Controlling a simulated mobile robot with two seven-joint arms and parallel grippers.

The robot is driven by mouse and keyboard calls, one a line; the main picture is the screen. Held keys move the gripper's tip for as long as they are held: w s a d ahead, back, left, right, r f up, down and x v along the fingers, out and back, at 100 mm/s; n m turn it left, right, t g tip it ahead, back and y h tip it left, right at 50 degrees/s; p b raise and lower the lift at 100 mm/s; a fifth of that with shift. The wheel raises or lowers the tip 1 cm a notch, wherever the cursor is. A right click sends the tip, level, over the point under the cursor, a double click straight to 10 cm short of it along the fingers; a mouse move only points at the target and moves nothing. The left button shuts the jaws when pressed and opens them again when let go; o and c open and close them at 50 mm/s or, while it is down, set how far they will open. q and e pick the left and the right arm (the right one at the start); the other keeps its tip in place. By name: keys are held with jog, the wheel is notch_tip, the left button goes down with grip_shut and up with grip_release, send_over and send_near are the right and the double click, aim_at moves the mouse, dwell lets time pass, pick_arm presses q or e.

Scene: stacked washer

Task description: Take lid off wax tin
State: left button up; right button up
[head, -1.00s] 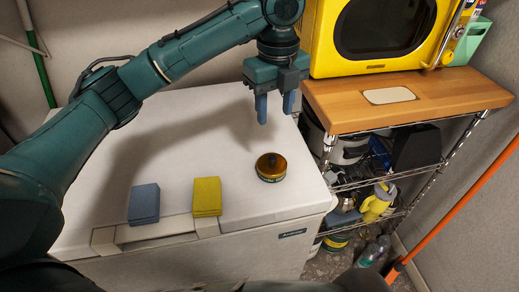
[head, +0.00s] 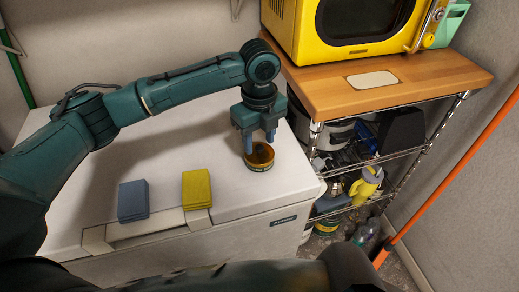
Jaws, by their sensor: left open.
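The wax tin (head: 259,167) is a small round tin with an amber-gold top and a dark knob in its middle. It stands on the white freezer top (head: 160,150), near the right edge. My left gripper (head: 260,148) points down right over the tin, its two blue-grey fingers spread apart. The fingertips are at the tin's top, one toward each side. They partly hide the lid, and I cannot tell whether they touch it. My right gripper does not show.
A blue-grey sponge stack (head: 134,201) and a yellow sponge stack (head: 196,189) lie near the freezer's front edge. At the right, a wire shelf holds a wooden board (head: 390,82) with a yellow microwave (head: 340,25) on it. An orange pole (head: 450,175) leans at far right.

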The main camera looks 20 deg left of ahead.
pick_arm(q)
jog(key=shift+f, duration=0.7)
jog(key=shift+c, duration=0.6)
grip_shut()
